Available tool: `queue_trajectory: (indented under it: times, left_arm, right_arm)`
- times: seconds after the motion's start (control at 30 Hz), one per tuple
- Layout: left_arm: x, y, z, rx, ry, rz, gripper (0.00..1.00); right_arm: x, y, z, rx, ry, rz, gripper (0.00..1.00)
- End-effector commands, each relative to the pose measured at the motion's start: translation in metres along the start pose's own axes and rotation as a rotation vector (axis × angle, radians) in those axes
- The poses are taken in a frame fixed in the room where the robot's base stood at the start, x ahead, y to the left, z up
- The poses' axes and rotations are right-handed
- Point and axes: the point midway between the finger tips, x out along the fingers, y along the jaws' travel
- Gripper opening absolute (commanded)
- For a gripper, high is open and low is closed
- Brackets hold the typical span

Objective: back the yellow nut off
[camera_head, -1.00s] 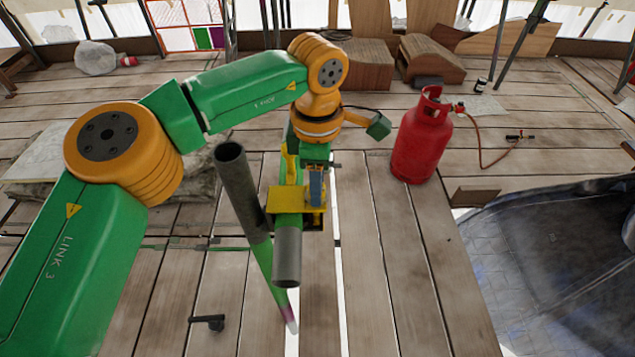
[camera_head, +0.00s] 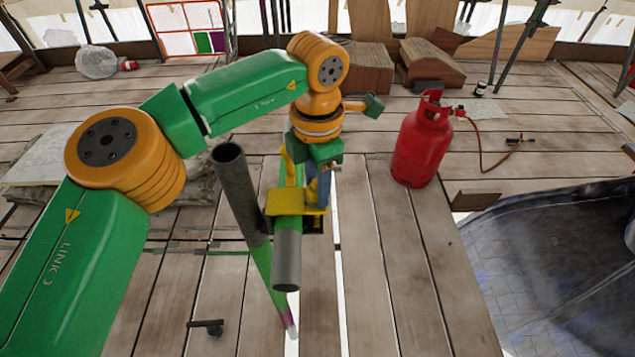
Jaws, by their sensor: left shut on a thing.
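My left gripper (camera_head: 318,188) reaches down onto a yellow coupler (camera_head: 290,203) that sits between two grey tubes. It is shut on the yellow nut at the coupler's right side; the nut is mostly hidden by the jaws, and I cannot tell its thread or exact seat. One tube (camera_head: 238,190) leans with its open end up to the left. The other tube (camera_head: 288,262) points its open end toward me below the coupler. My right gripper is not in view.
A red gas cylinder (camera_head: 422,145) with a hose stands to the right on the plank floor. A black tool (camera_head: 208,326) lies at the lower left. A dark tarp (camera_head: 560,260) covers the lower right. Planks between the coupler and cylinder are clear.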

Motion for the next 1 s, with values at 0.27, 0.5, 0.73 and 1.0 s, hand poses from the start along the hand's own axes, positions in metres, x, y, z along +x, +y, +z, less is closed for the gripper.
queue_trajectory:
  times: [0.27, 0.5, 0.73, 1.0]
  left_arm:
    - [0.000, 0.000, 0.000, -0.006, 0.000, 0.001, 0.00]
    - [0.000, 0.000, 0.000, -0.005, 0.000, 0.001, 0.66]
    - [0.000, 0.000, 0.000, -0.004, 0.000, 0.000, 0.69]
    - [-0.036, 0.001, 0.001, -0.006, -0.002, 0.004, 0.69]
  right_arm:
    - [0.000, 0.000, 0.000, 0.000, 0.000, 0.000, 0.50]
    - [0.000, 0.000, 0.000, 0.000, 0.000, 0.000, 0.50]
    - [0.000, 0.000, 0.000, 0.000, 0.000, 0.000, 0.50]
    - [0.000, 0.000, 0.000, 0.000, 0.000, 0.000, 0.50]
